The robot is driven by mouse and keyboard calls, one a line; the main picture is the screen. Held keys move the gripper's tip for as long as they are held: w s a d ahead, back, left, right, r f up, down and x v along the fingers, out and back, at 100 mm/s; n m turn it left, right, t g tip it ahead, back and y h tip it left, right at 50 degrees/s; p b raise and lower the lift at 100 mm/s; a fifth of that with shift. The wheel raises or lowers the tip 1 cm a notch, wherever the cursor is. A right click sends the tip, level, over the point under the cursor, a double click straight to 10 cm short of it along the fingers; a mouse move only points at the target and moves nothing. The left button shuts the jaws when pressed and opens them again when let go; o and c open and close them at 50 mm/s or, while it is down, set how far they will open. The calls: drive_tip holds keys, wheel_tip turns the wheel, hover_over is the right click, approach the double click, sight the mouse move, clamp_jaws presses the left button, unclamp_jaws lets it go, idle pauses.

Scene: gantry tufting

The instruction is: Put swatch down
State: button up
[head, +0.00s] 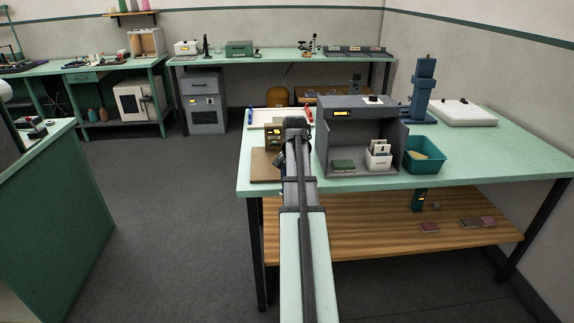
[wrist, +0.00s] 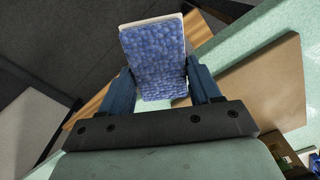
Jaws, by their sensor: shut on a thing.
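A blue, pebble-patterned swatch (wrist: 153,50) with a pale edge is held in my gripper (wrist: 158,78). In the wrist view its two blue fingers are shut on the swatch's sides. The swatch is over the table's edge region, with a brown board (wrist: 262,88) to its right in that view, not under it. In the head view the brown board (head: 264,166) lies on the left end of the green table (head: 460,178). My arm reaches over that end, and the fingers and swatch are hidden behind it.
A grey open booth (head: 335,117) on the table holds a green block (head: 343,166) and a white card holder (head: 378,160). A teal bin (head: 425,163) stands to its right. Several swatches, including a pink one (head: 429,227), lie on the wooden lower shelf (head: 370,245).

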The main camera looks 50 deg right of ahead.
drive_tip(key=m, duration=0.5)
drive_tip(key=shift+w+d+r, duration=0.15)
drive_tip(key=shift+w+d, duration=0.1)
drive_tip(key=shift+w, duration=0.05)
drive_tip(key=m, duration=0.6)
drive_tip(key=shift+m, duration=0.4)
drive_tip(key=w+d, duration=0.9)
drive_tip(key=shift+w+d, duration=1.65)
drive_tip(key=shift+w+d+f, duration=0.15)
drive_tip(key=shift+f, duration=0.6)
drive_tip(key=shift+f, duration=0.15)
drive_tip(key=o, duration=1.1)
